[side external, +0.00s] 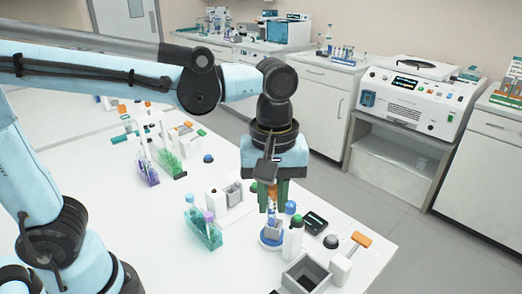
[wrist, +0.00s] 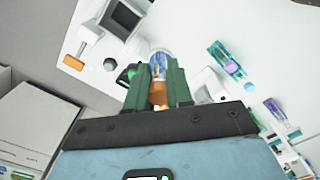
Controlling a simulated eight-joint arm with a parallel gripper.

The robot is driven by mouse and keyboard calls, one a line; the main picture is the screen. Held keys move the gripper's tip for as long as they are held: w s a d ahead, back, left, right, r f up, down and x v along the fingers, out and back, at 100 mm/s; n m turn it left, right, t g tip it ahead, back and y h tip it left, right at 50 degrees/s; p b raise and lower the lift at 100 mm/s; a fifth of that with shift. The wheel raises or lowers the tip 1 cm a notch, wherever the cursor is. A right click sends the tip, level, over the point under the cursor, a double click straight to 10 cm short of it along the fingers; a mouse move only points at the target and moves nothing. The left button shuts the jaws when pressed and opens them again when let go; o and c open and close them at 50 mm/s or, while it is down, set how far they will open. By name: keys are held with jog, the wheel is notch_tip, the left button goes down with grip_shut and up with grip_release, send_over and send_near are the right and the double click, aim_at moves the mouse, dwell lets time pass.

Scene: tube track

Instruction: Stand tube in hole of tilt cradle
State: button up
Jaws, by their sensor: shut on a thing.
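My gripper (side external: 273,192) points down with its green fingers shut on an orange-capped tube. The orange cap (wrist: 158,97) shows between the fingers in the wrist view. The tilt cradle (side external: 271,238), a white and blue round-based stand, is directly below the gripper in the side view. In the wrist view the cradle (wrist: 160,60) shows just beyond the fingertips. The tube's lower part is close over the cradle and mostly hidden; I cannot tell whether its tip is in the hole.
A teal rack (side external: 203,231) with tubes stands left of the cradle. A dark device (side external: 315,222) and a grey square bin (side external: 305,275) are further right. Open table lies at the front left.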

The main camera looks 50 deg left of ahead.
jog(key=w+a+f+n, duration=0.1)
jog(key=w+a+n, duration=0.2)
jog(key=a, duration=0.7)
jog(key=w+a+n, duration=0.2)
jog(key=a, duration=0.8)
jog(key=shift+w+f, duration=0.1)
jog(key=shift+f, duration=2.3)
jog(key=shift+f, duration=1.65)
jog(key=o, duration=0.8)
jog(key=shift+c, duration=0.2)
jog(key=shift+o, duration=0.5)
jog(key=shift+a, duration=0.1)
